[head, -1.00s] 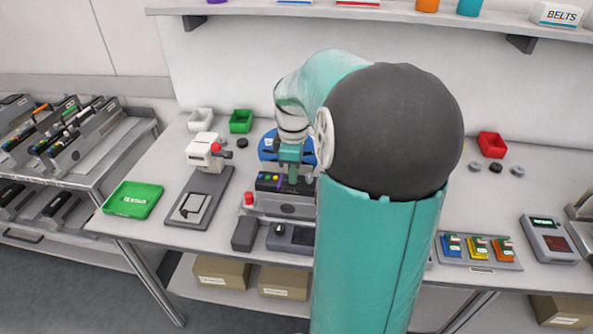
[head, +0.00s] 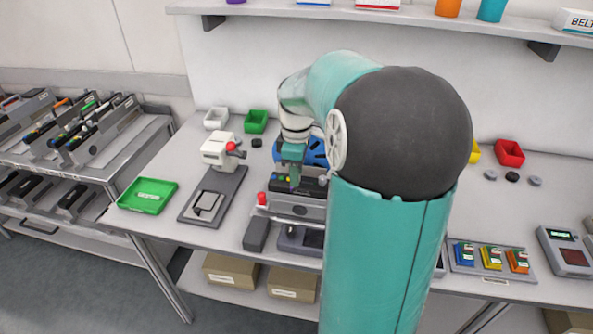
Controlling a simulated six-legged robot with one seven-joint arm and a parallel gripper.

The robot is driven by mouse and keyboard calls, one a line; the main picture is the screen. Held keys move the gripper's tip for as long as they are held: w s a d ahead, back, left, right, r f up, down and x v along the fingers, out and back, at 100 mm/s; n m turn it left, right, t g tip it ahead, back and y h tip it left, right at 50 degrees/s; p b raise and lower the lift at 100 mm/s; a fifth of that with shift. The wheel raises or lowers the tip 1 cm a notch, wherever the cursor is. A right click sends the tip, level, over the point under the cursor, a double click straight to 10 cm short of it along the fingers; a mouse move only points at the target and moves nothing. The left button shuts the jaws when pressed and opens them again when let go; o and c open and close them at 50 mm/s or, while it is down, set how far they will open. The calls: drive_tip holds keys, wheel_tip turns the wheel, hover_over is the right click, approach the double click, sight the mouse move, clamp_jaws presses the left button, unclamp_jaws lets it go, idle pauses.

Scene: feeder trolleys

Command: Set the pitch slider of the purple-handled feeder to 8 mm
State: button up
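A grey feeder unit (head: 300,208) with a dark top stands on the bench, with a blue reel (head: 316,152) behind it. Small coloured spots show on its dark top; I cannot make out a purple handle, a pitch slider or a scale reading. My gripper (head: 294,182) points down over the top of this unit, in front of the reel. Its fingertips are too small to tell whether they are open or touch anything. My arm hides the unit's right side.
A red knob (head: 262,198) stands at the unit's left end. A white press (head: 218,160) and a green tray (head: 148,196) stand left. A trolley (head: 140,140) at far left holds several feeders. Coloured boxes (head: 490,256) sit in a rack at right.

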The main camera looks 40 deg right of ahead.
wheel_tip(320, 180, up, 14)
drive_tip(key=shift+f, duration=0.15)
drive_tip(key=shift+a, duration=0.1)
idle(0.6)
drive_tip(key=s+a+f+m+t, duration=0.2)
drive_tip(key=s+a, duration=0.2)
drive_tip(key=a, duration=0.4)
drive_tip(key=s+a+f+m+t, duration=0.1)
drive_tip(key=s+a+f+m, duration=0.1)
drive_tip(key=a, duration=0.6)
drive_tip(key=s+a+f+m+t, duration=0.2)
drive_tip(key=s+a+m, duration=0.1)
drive_tip(key=s+a, duration=0.4)
drive_tip(key=shift+a+m+t, duration=0.3)
drive_tip(key=shift+a+m, duration=0.1)
drive_tip(key=shift+a, duration=0.55)
